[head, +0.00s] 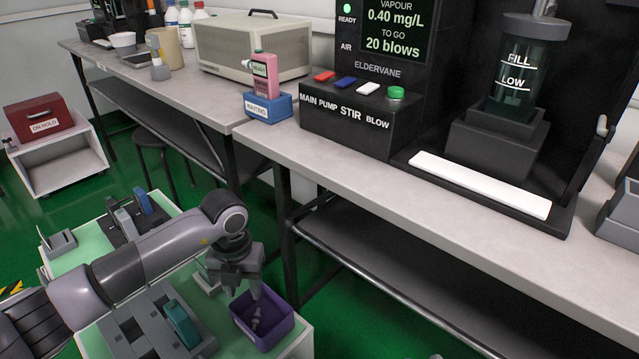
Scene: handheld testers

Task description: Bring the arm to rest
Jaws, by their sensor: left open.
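My left arm (150,258) comes in from the left and reaches over a low cart with a pale green top. My left gripper (243,291) points down, open and empty, at the back left edge of a purple bin (284,333). Small pale pieces (256,319) lie in the bin. My right gripper is out of view. A pink handheld tester (266,72) stands upright in a blue block (268,107) marked WAITING on the bench, well away from my gripper.
A grey rack (132,330) holding a teal device (182,325) lies beside my forearm on the cart. The grey bench (400,190) edge runs behind and right of it. A black ELDERVANE machine (345,128) stands there. A red ON HOLD box (38,117) is far left.

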